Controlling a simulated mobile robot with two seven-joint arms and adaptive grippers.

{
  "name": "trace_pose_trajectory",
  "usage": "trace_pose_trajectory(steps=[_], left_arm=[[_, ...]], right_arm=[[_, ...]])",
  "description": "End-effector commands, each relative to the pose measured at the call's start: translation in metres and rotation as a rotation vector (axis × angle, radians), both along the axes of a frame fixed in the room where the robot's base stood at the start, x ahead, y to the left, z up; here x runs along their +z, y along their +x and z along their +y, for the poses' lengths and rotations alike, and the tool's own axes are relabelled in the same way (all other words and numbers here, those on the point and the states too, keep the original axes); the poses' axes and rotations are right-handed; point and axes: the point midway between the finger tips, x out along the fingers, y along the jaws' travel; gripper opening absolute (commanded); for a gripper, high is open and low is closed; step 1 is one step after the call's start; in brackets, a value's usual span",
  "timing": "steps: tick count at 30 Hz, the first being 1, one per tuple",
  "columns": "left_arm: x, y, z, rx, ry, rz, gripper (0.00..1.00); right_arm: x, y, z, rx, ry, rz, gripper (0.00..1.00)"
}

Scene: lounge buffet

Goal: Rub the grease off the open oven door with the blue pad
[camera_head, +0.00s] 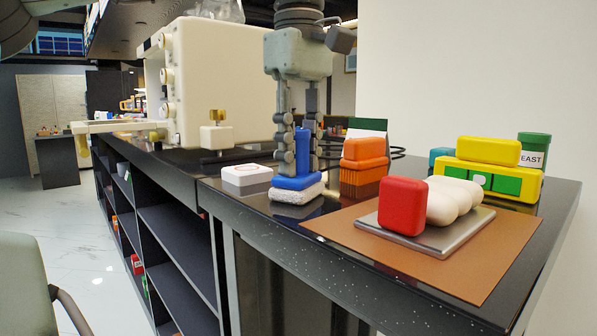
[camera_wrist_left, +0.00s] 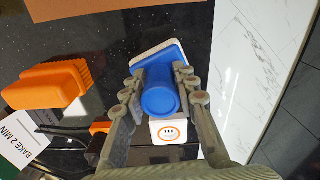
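The blue pad (camera_head: 297,182) has an upright blue handle and a pale, rough underside. It is at the front edge of the dark counter; I cannot tell whether it touches the surface. My left gripper (camera_head: 303,165) points down with a finger on each side of the handle. The wrist view shows the fingertips closed against the blue handle (camera_wrist_left: 160,95). The cream oven (camera_head: 225,75) stands at the back left, with knobs on its side. Its open door (camera_head: 115,127) juts out level to the left. I cannot make out grease on it. My right gripper is out of view.
A white block (camera_head: 246,174) is close left of the pad, and an orange brush (camera_head: 363,168) is to its right. A brown mat (camera_head: 465,265) holds a metal tray with a red block (camera_head: 402,205). A yellow box (camera_head: 490,178) stands behind. Open shelves are below the counter.

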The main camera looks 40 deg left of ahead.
Motion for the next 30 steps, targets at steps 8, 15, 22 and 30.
trace_pose_trajectory(steps=[8, 15, 22, 30], left_arm=[[0.0, 0.0, 0.0, 0.0, 0.0, 0.0, 0.13], [0.002, 0.0, 0.0, 0.0, 0.0, -0.001, 0.0], [0.015, 0.0, 0.0, 0.0, 0.0, -0.001, 0.0], [0.031, 0.0, 0.0, 0.001, 0.0, -0.001, 0.0]], right_arm=[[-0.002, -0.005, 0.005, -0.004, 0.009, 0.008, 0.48], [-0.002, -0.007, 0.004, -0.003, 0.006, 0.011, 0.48], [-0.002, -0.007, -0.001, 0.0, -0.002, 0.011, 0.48], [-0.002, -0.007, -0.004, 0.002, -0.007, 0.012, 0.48]])
